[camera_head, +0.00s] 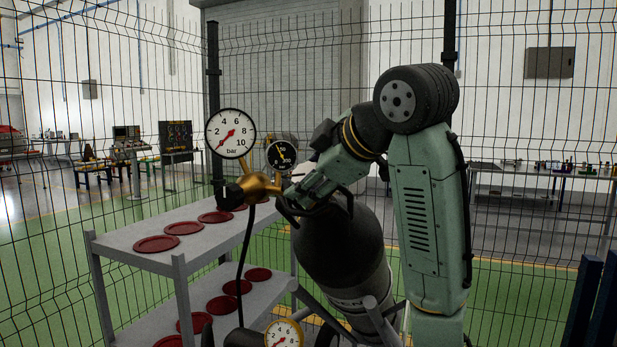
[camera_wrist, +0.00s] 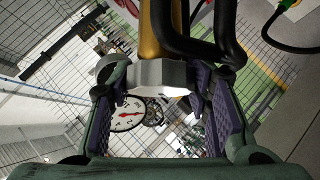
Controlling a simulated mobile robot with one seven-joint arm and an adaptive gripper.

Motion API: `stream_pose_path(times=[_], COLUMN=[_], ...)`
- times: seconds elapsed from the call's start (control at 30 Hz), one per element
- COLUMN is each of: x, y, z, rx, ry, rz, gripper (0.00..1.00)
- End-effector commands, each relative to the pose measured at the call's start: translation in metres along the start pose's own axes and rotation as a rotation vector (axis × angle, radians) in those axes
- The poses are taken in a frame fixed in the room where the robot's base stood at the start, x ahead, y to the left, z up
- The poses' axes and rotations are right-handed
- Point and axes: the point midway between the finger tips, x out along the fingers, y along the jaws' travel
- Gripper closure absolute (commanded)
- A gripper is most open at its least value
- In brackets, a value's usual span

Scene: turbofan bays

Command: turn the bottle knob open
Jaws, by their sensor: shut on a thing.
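The dark gas bottle (camera_head: 340,250) stands tilted in a grey cart frame, with a brass regulator (camera_head: 262,186) at its top left. My gripper (camera_head: 298,198) is at the bottle's top, just right of the regulator, and covers the bottle knob in the head view. In the wrist view, my gripper (camera_wrist: 165,92) has its two purple-padded fingers on either side of a pale grey faceted piece (camera_wrist: 160,76), which looks like the bottle knob, in front of a brass part. My gripper is shut on it. How far the knob is turned cannot be told.
A large white gauge (camera_head: 230,133) and a smaller dark gauge (camera_head: 282,153) stand close to my gripper. A black hose (camera_head: 245,262) hangs below. A grey shelf (camera_head: 140,232) with red discs is at left. A wire fence (camera_head: 300,60) stands behind.

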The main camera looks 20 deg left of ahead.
Motion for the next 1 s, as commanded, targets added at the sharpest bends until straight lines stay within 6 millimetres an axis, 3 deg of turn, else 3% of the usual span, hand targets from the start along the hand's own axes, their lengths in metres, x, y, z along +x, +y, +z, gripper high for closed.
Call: stream_pose_path(times=[1.0], x=[-0.0008], y=[0.0004], z=[-0.0007], rx=[-0.599], ry=[-0.004], rz=[-0.615], gripper=[0.83])
